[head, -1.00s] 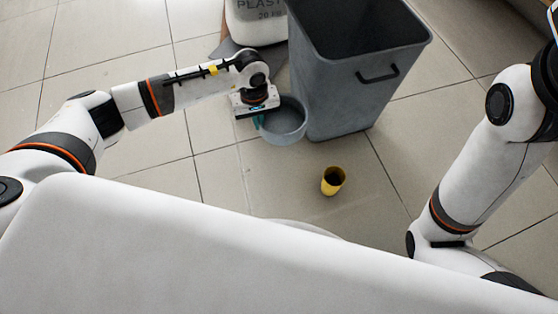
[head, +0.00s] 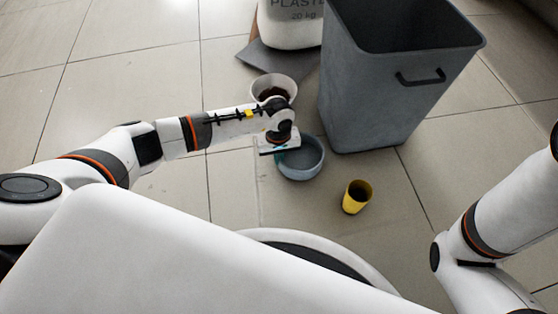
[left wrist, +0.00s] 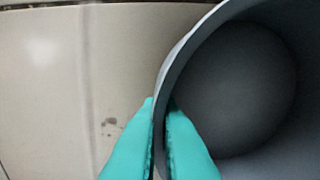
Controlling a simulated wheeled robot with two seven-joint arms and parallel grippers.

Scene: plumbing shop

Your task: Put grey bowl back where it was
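The grey bowl (head: 312,168) is in front of the grey bin's lower left corner, behind and left of a yellow cup (head: 357,197). My left gripper (head: 281,153) is at the bowl's left rim. In the left wrist view its teal fingers (left wrist: 160,112) lie on either side of the rim of the bowl (left wrist: 235,85), closed on the wall. The bowl looks empty and about upright. I cannot tell whether it touches the floor. My right arm shows at the right of the head view, but its gripper is out of frame.
The tall grey bin (head: 375,105) stands behind the bowl. A white bowl (head: 268,86) with dark contents is behind my left wrist, by a grey sheet (head: 262,58) and a white plaster container (head: 290,30). Tiled floor at left is clear.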

